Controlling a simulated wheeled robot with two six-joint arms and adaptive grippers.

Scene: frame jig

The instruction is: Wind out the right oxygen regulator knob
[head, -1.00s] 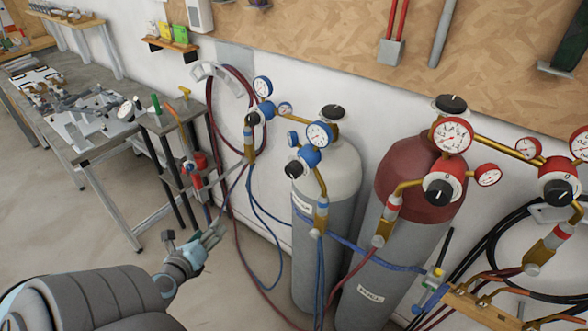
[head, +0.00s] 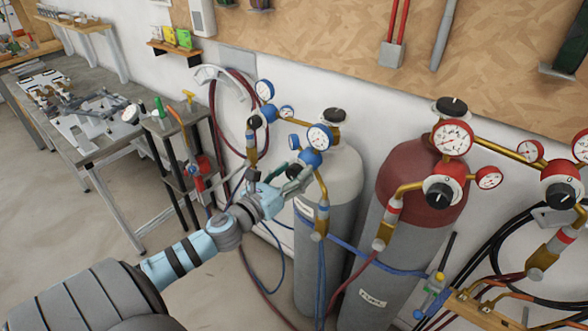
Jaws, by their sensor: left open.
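The right oxygen regulator (head: 312,157) is blue with white-faced gauges and sits by the white-topped grey cylinder. Its black knob, on the regulator's lower left side, is now mostly hidden behind my left gripper. My left gripper (head: 297,178) is open, with its fingers at the knob's place; I cannot tell whether they touch it. The other blue regulator (head: 268,114) is further left, with its own black knob (head: 255,122). My right gripper is not in view.
A red-topped fuel cylinder (head: 425,185) with a red regulator (head: 452,168) stands to the right. Blue and red hoses hang around the cylinders. A torch stand (head: 175,125) and a workbench (head: 95,150) are on the left.

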